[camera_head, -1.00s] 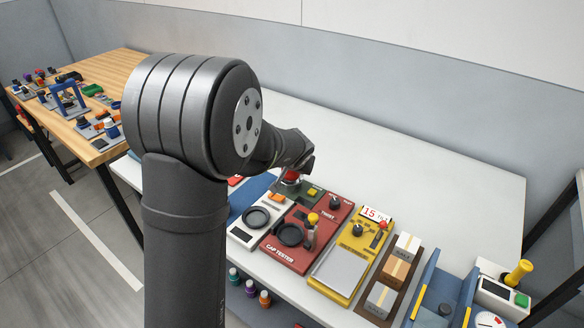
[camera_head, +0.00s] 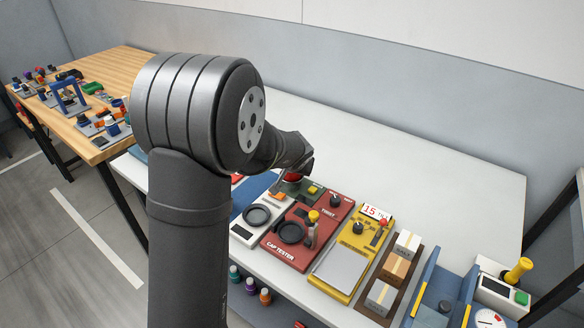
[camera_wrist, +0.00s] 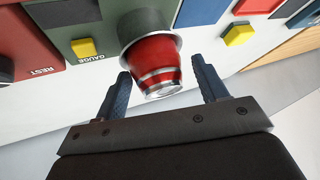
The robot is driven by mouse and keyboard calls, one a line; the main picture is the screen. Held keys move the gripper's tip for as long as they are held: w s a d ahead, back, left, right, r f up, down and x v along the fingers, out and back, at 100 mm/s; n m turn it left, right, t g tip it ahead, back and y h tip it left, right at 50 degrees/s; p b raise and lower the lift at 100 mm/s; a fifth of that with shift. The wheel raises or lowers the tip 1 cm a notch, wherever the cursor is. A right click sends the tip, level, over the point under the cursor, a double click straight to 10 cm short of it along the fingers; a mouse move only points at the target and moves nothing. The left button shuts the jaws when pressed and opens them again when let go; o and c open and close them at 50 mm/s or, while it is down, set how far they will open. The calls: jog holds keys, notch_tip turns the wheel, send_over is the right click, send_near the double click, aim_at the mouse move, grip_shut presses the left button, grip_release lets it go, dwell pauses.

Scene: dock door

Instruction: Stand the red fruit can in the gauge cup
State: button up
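The red can (camera_wrist: 155,62) stands with its far end in the dark round gauge cup (camera_wrist: 140,22) on the green gauge panel (camera_wrist: 95,20) in the wrist view. Its silver near end points toward my gripper (camera_wrist: 164,88). My gripper is open, with one dark blue finger on each side of the can's near end and gaps visible at both sides. In the head view the red can (camera_head: 293,177) shows just below my wrist, which partly hides it and the green panel (camera_head: 308,187). The fingers cannot be made out there.
A white panel (camera_head: 256,216), a red cap tester (camera_head: 300,250) and a yellow panel (camera_head: 350,265) stand nearby. Small boxes (camera_head: 395,268) lie in a brown tray. The white bench (camera_head: 440,195) behind is clear.

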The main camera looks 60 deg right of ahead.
jog(key=shift+s+f, duration=0.25)
jog(key=shift+s, duration=0.05)
jog(key=shift+r, duration=0.15)
jog(key=v, duration=1.2)
jog(key=shift+r, duration=0.6)
jog(key=shift+w, duration=0.2)
jog(key=x, duration=1.2)
jog(key=shift+s, duration=0.1)
jog(key=shift+f, duration=0.65)
jog(key=shift+r, duration=0.2)
jog(key=shift+r, duration=0.1)
